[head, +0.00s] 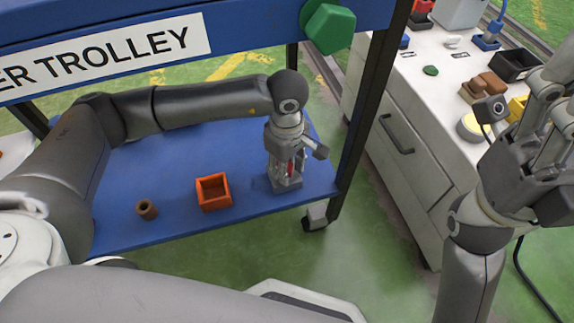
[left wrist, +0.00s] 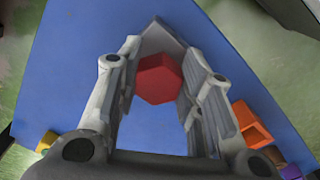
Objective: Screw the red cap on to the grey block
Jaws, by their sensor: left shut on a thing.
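The red cap (left wrist: 160,80) is a six-sided piece between the fingers of my left gripper (left wrist: 160,92) in the left wrist view. In the head view, my left gripper (head: 287,170) points down over the right end of the blue lower shelf, shut on the red cap (head: 290,168). The grey block (head: 287,184) is on the shelf right under the fingers. In the left wrist view, a corner of the grey block (left wrist: 163,37) shows behind the cap. The fingers hide the contact between cap and block. My right gripper (head: 545,135) is at the right edge, partly cut off.
An orange open box (head: 213,204) and a brown hollow cylinder (head: 147,210) stand on the blue shelf (head: 185,160), left of the block. A dark trolley post (head: 362,120) rises close to the right. A white cabinet (head: 400,110) with several parts on top stands beyond it.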

